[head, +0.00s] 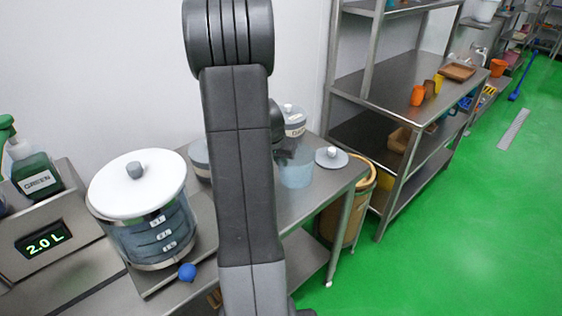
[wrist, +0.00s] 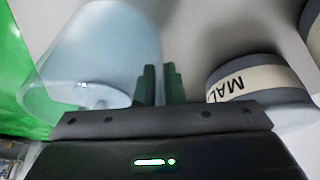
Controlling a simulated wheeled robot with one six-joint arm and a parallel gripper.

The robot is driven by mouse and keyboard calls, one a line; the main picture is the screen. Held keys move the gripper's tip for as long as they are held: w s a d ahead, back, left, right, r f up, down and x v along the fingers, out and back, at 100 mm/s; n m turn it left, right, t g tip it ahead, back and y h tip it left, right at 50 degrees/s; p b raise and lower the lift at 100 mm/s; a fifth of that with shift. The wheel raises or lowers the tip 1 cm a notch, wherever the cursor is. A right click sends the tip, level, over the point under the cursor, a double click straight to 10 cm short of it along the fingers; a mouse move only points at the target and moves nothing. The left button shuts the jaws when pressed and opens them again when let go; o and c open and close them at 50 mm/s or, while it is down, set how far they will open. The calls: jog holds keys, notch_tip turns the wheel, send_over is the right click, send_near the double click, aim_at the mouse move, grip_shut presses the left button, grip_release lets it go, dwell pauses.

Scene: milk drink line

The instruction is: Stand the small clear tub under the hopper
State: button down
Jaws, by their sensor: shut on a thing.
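The small clear tub (head: 296,170) is pale blue and see-through, and shows just right of my arm near the right end of the steel bench. In the wrist view the tub (wrist: 105,50) fills the upper left. My gripper (wrist: 160,72) is shut on the tub's wall at its right side, with dark green fingertips close together. My arm hides the fingers in the head view. The hopper, seemingly the large clear graduated vessel (head: 150,240) with a white lid, stands at left with a blue knob (head: 187,272) low on its front.
A canister lettered MAL (wrist: 255,88) stands right of my fingers. A 2.0 L display (head: 45,241) and a green bottle (head: 38,176) are at left.

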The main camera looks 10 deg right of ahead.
jog(key=shift+f, duration=0.25)
jog(key=shift+f, duration=0.1)
jog(key=shift+f+b, duration=0.15)
jog(key=shift+b, duration=0.15)
jog(key=c, duration=1.5)
grip_release()
